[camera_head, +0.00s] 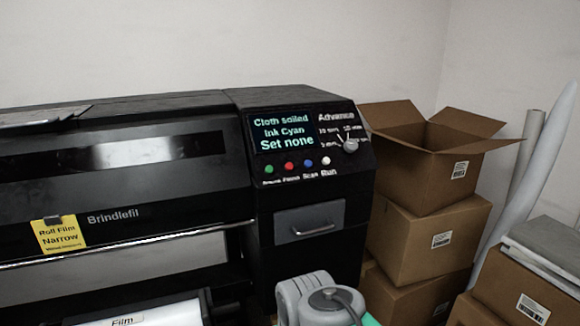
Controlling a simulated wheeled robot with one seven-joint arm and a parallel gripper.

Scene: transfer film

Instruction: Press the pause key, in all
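A row of small round keys sits on the printer's control panel (310,118): a green key (269,169), a red key (289,166), a blue key (308,163) and a white key (326,160). Small labels run beneath them. The last reads "Run" and the third seems to read "Scan"; the first two are too small to read surely, so I cannot tell which is the pause key. The lit display (283,132) reads "Cloth soiled, Ink Cyan, Set none". Part of my grey arm shows at the bottom centre, below the panel; my gripper's fingertips are not in view.
An "Advance" knob (350,145) is right of the display. Below the keys is a drawer (309,221) with a handle. A yellow "Roll Film Narrow" tag (60,234) hangs at left. Cardboard boxes (428,235) are stacked close on the right, an open one (440,165) on top.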

